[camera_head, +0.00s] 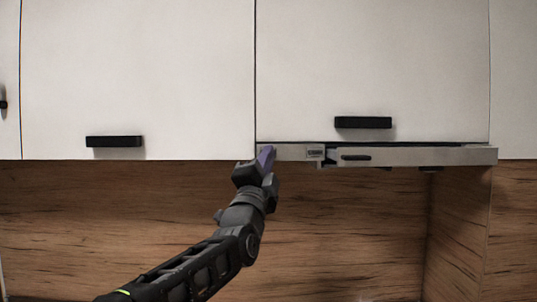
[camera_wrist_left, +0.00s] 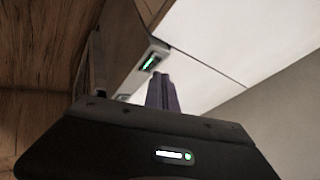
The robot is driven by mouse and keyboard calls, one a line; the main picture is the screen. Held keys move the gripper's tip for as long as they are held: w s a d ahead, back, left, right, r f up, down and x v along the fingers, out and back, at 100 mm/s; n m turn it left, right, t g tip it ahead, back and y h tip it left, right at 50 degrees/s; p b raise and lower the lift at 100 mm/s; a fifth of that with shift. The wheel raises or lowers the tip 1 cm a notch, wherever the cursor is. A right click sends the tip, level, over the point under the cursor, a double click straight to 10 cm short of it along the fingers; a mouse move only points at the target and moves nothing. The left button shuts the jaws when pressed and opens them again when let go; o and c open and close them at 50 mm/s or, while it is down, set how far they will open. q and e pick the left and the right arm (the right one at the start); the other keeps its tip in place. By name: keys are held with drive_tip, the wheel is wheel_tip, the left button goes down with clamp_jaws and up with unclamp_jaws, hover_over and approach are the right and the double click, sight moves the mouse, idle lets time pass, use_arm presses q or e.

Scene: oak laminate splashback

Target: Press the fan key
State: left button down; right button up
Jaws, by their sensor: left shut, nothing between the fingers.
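A slim pale metal range hood (camera_head: 420,156) sits under the right-hand wall cabinet. Its front has a small panel of markings (camera_head: 315,153) left of a dark slot-like handle. In the left wrist view, the hood (camera_wrist_left: 130,45) shows a green-lit panel (camera_wrist_left: 150,62) and a smaller light patch lower down. I cannot tell which marking is the fan key. My left gripper (camera_head: 266,156) is shut and empty, its purple fingertips at the hood's left end, left of the panel. The fingers (camera_wrist_left: 162,92) point up just below the green panel in the wrist view; contact is unclear. My right gripper is out of view.
White cabinet doors (camera_head: 140,70) with black bar handles (camera_head: 363,122) stand above the hood. An oak splashback (camera_head: 340,230) lies behind and below, with a wooden side panel at the right. The space under the hood, right of my arm, is clear.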

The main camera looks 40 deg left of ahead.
use_arm(q)
drive_tip(key=shift+w+a, duration=0.1)
drive_tip(key=shift+w, duration=0.05)
idle(0.4)
drive_tip(key=shift+w+a, duration=0.15)
drive_tip(key=shift+w, duration=0.1)
drive_tip(key=shift+w+a, duration=0.1)
idle(0.5)
drive_tip(key=shift+s+d+b, duration=0.4)
drive_tip(key=shift+s+b, duration=0.1)
idle(0.4)
